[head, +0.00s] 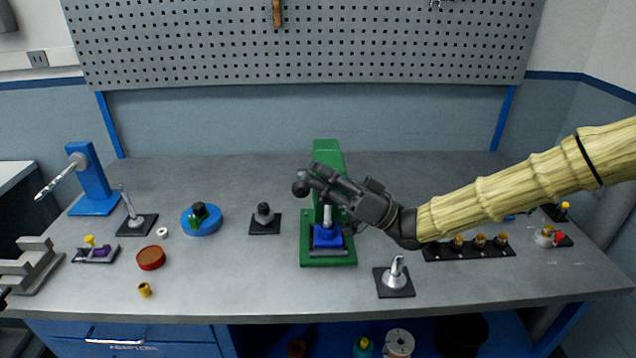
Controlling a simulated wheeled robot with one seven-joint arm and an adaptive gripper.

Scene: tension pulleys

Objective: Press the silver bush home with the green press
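The green press (328,252) stands mid-table. A blue block (327,237) sits on its base, under a silver upright part (327,214). I cannot tell whether that part is the silver bush, the press's ram, or both. A dark round knob (300,189) shows at the left of the press's upper part. My gripper (318,177) reaches in from the right, in front of the press's column and close to the knob. It hides part of the press's upper half. Its fingers blend with the dark parts there, so its opening and any contact cannot be told.
A silver piece on a black plate (394,285) stands right of the press. A dark rack of yellow-topped parts (470,252) lies farther right. A black stand (265,226), a blue round fixture (201,229) and a red dish (151,264) are at left. The front middle is clear.

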